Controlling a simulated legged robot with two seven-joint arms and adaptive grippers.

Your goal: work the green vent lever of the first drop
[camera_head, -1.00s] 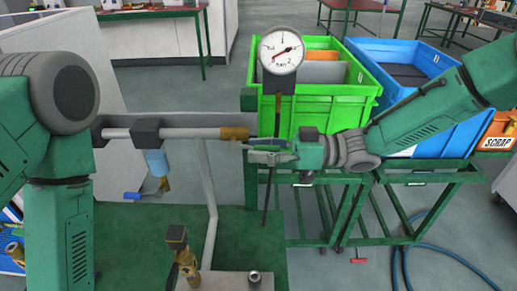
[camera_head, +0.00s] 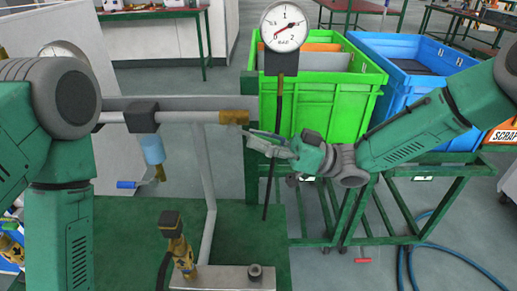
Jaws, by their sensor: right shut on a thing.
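My right gripper (camera_head: 257,138) is at the right end of the horizontal pipe, just below and right of the brass fitting (camera_head: 234,117). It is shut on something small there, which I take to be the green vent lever. The fingers hide the lever, so its angle cannot be told. The gripper slopes down to the right towards its wrist. A round pressure gauge (camera_head: 286,27) stands above the fitting, its needle pointing to the lower left. My left arm fills the left side, but its gripper is not in view.
A blue-handled valve (camera_head: 127,184) hangs below the pipe at left. A brass valve with a dark cap (camera_head: 172,222) stands in front. A green crate (camera_head: 335,107) and a blue crate (camera_head: 457,75) sit on a green stand behind my right arm.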

